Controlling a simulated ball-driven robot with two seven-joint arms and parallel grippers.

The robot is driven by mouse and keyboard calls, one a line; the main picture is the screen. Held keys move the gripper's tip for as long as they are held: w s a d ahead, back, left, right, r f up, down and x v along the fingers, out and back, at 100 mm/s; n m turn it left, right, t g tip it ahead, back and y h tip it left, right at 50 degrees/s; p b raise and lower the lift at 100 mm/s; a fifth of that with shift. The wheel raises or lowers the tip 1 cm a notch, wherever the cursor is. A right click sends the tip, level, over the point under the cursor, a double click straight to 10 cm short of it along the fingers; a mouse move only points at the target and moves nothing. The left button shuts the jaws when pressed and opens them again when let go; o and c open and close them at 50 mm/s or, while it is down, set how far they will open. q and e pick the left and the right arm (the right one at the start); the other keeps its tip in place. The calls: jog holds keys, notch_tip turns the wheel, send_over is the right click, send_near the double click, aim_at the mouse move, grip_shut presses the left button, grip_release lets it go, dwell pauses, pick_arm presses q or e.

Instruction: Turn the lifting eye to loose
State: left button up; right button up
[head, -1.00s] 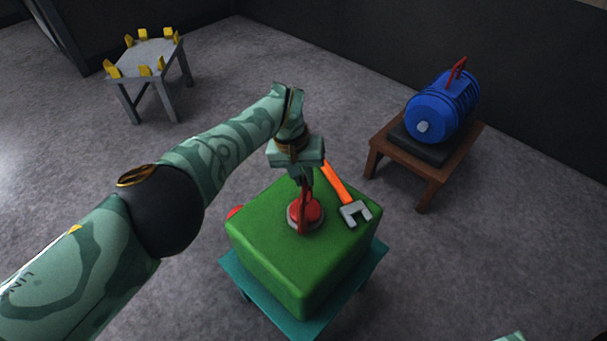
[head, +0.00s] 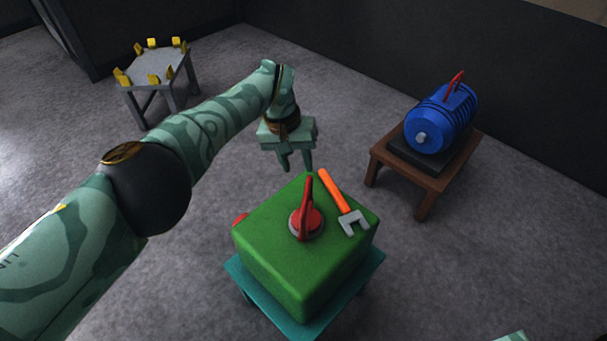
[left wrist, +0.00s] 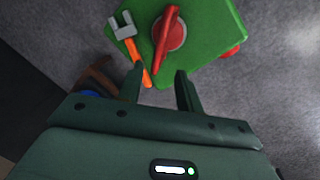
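The lifting eye (head: 307,207) is red and stands up from a round red base with a grey rim on top of the green casting (head: 290,262). It also shows in the left wrist view (left wrist: 166,40), on the green top. My left gripper (head: 296,168) is open and empty, behind and above the lifting eye and apart from it. Its two fingers (left wrist: 160,84) show spread in the left wrist view. Only a small pale green piece at the bottom right of the head view may be my right arm; the right gripper does not show.
A wrench with an orange handle (head: 335,191) lies on the casting beside the eye. The casting stands on a teal table (head: 363,275). A blue motor (head: 440,118) sits on a brown table (head: 437,184) to the right. A grey stand (head: 152,75) with yellow blocks is at back left.

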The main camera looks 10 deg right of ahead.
pick_arm(q)
notch_tip(320, 180, up, 6)
jog(key=a+p, duration=0.1)
jog(key=p, duration=0.1)
jog(key=shift+w, duration=0.2)
jog(key=shift+a, duration=0.1)
jog(key=shift+c, duration=0.4)
